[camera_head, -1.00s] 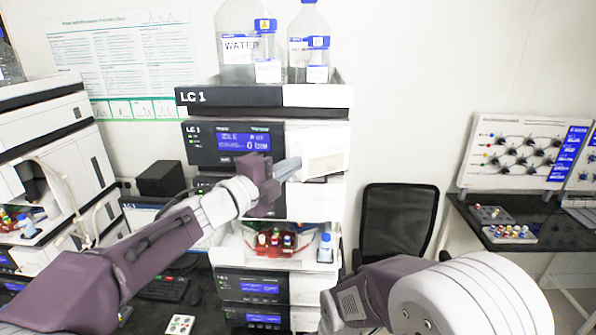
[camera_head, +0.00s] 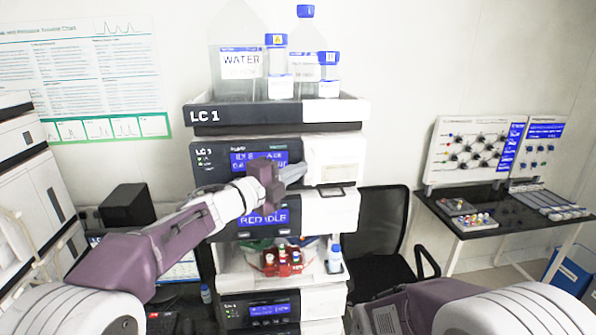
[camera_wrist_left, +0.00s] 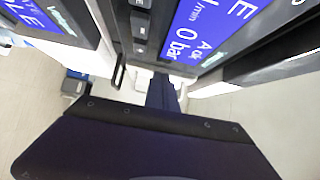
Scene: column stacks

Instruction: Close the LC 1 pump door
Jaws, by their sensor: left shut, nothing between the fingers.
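The LC 1 stack stands in the middle of the head view. Its pump module (camera_head: 222,158) has a blue display, partly hidden by my left gripper. The pump door (camera_head: 334,160) is the pale panel on the module's right side; I cannot tell whether it sits fully flush. My left gripper (camera_head: 294,172) is shut and empty, in front of the pump between the display and the door's left edge. I cannot tell whether it touches the door. In the left wrist view its shut fingers (camera_wrist_left: 162,92) point past the display (camera_wrist_left: 215,30). My right gripper is out of view.
Bottles (camera_head: 240,75) stand in the top tray (camera_head: 275,115). Below the pump are another module (camera_head: 325,213) and an open bay with coloured vials (camera_head: 282,262). A black chair (camera_head: 385,230) and a side table (camera_head: 470,228) stand to the right.

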